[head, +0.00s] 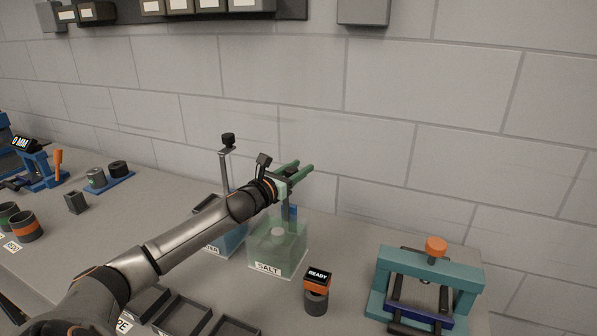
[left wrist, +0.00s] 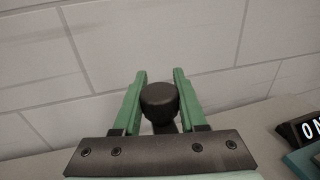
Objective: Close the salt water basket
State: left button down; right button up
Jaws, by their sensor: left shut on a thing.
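The clear salt tank (head: 292,262), labelled SALT, stands on the bench near the wall. A pale round thing shows inside it. A grey-blue upright stem (head: 288,213) rises from the tank to my left gripper (head: 303,168). The gripper's green fingers are above the tank. In the left wrist view the gripper (left wrist: 159,72) is shut on a black knob (left wrist: 158,98), between its two fingers. The basket's own shape inside the tank is hard to make out. My right gripper is in neither view.
A blue-tinted tank (head: 234,240) stands left of the salt tank, partly behind my arm; a tall rod with a black knob (head: 228,140) rises there. A READY display (head: 318,276) and a teal frame (head: 468,283) stand to the right. Dark trays (head: 183,316) lie in front.

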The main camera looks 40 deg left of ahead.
pick_arm(q)
notch_tip(320, 180, up, 7)
jog(key=p, duration=0.1)
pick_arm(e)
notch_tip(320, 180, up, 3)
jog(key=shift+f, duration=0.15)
pick_arm(q)
jog(key=c, duration=0.8)
grip_release()
jog(key=shift+r, duration=0.15)
jog(key=o, duration=0.3)
jog(key=shift+o, duration=0.2)
jog(key=shift+f, duration=0.25)
jog(key=shift+s, duration=0.1)
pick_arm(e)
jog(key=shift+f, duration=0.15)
